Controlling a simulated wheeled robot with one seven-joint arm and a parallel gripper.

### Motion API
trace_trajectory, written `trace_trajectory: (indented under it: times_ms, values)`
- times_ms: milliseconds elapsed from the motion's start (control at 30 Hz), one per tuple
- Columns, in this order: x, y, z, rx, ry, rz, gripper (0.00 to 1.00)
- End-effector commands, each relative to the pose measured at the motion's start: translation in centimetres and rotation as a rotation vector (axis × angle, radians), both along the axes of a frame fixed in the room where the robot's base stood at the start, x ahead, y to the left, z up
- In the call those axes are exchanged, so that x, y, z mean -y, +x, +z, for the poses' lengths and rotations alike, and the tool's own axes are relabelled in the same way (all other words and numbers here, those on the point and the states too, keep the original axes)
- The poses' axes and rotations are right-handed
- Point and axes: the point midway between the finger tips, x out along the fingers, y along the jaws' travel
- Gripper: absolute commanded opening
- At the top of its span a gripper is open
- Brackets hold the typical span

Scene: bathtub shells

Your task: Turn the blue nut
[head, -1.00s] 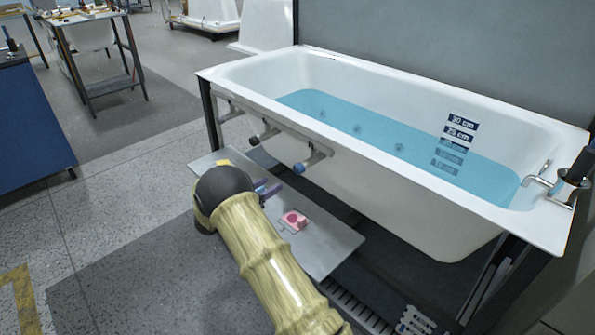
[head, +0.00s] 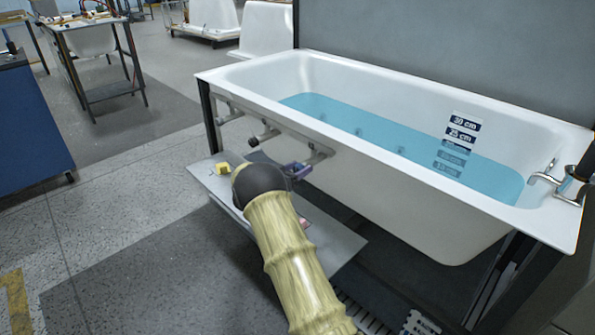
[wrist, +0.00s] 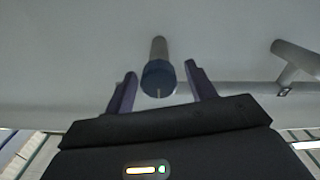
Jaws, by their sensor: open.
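The blue nut (wrist: 158,78) is a dark blue round cap on the end of a short grey pipe stub (wrist: 159,47) in the wrist view. My gripper (wrist: 160,70) is open, with one purple finger to the left of the nut and one to the right. Gaps show on both sides, and neither finger visibly touches it. How deep the nut sits between the fingers is hard to tell. In the head view my gripper (head: 297,170) is at the stub nearest the tub's middle, and it largely hides the nut.
A black-capped stub (head: 252,141) sits left on the same pipe below the tub rim. The white bathtub (head: 410,215) holds blue water. A grey shelf (head: 335,255) below carries a yellow block (head: 222,168) and a pink item (head: 304,221), partly hidden by my arm.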

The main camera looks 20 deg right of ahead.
Motion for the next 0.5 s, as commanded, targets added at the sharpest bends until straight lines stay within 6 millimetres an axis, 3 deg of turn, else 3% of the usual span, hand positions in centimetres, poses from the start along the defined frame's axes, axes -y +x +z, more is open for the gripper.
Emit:
trace_trajectory:
  times_ms: [100, 333, 500]
  values:
    - [-0.03, 0.0, -0.01, 0.0, 0.0, 0.0, 0.55]
    - [-0.06, -0.01, -0.02, 0.0, 0.0, 0.001, 0.11]
    - [-0.06, 0.01, -0.03, 0.002, 0.002, 0.001, 0.11]
